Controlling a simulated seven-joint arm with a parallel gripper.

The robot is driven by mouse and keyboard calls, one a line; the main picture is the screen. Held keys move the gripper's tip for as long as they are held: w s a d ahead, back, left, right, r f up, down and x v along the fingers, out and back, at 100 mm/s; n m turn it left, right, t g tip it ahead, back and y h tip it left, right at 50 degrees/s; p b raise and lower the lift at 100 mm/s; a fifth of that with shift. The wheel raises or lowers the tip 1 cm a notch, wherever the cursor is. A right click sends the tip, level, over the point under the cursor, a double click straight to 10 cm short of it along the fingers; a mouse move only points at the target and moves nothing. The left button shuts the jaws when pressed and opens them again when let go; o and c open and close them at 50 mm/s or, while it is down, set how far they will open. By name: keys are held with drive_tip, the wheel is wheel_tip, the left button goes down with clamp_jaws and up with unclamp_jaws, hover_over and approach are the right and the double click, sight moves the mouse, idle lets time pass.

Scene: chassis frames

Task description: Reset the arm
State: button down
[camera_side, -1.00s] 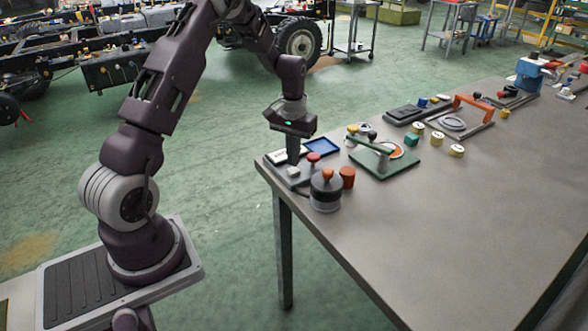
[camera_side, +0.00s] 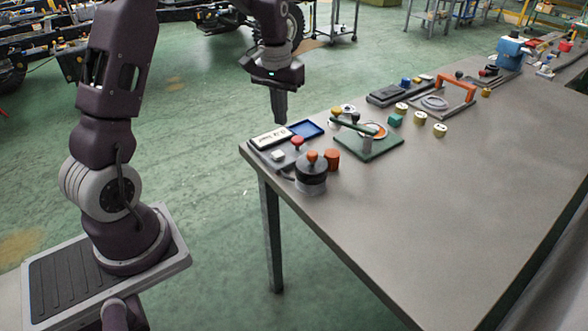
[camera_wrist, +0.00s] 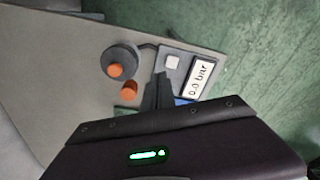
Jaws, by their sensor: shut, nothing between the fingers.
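My gripper (camera_side: 280,120) is shut and empty. In the side view it hangs pointing down, above the near-left corner of the table, beside the blue-framed tray and clear of the things below. The fingers hide part of that panel and of the blue tray. The same panel (camera_side: 262,151) shows in the side view with a red knob (camera_side: 297,141) next to it.
A dark round pot with an orange knob (camera_side: 311,175) and an orange cylinder (camera_side: 332,160) stand at the table corner. A green plate with a lever (camera_side: 384,146) and several small parts lie further back. The grey table (camera_side: 430,220) is clear at front and right.

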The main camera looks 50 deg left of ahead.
drive_tip(key=s+d+r+m+t, duration=0.2)
drive_tip(key=s+d+r, duration=0.5)
drive_tip(key=d+r, duration=0.25)
drive_tip(key=s+d+r+m+t, duration=0.1)
drive_tip(key=s+d, duration=0.3)
drive_tip(key=s, duration=0.4)
drive_tip(key=s+d+r+m+t, duration=0.2)
drive_tip(key=s+d, duration=0.2)
drive_tip(key=s, duration=0.5)
drive_tip(key=shift+s+d, duration=0.1)
